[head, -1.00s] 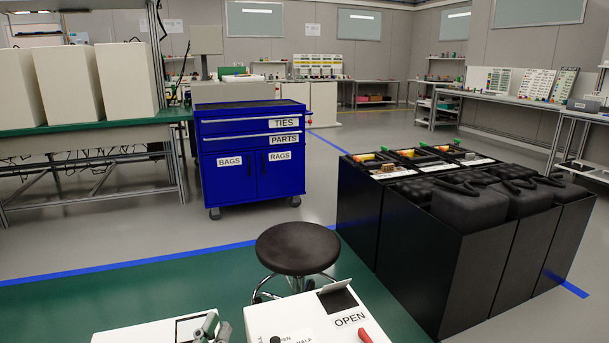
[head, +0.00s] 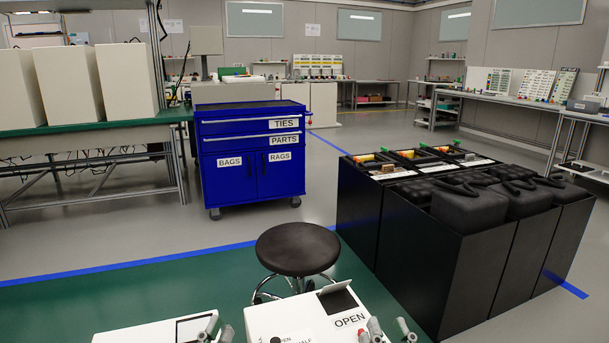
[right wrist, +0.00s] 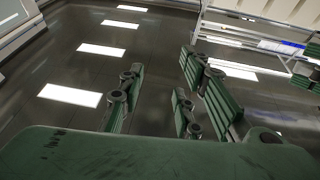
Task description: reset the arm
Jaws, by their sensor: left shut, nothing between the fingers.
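My left gripper (head: 216,328) shows at the bottom of the head view, in front of the white box tops. Its fingers are shut and hold nothing. My right gripper (head: 388,324) shows at the bottom edge, right of the OPEN label, with its two fingertips apart. In the right wrist view its green-padded fingers (right wrist: 153,100) stand apart, with only floor seen between them. Most of both arms is out of view.
A white box (head: 300,318) labelled OPEN stands close in front, with another white box (head: 150,334) to its left. A round stool (head: 298,248) stands behind. Black bins (head: 430,260) stand at right, and a blue cabinet (head: 250,160) farther back.

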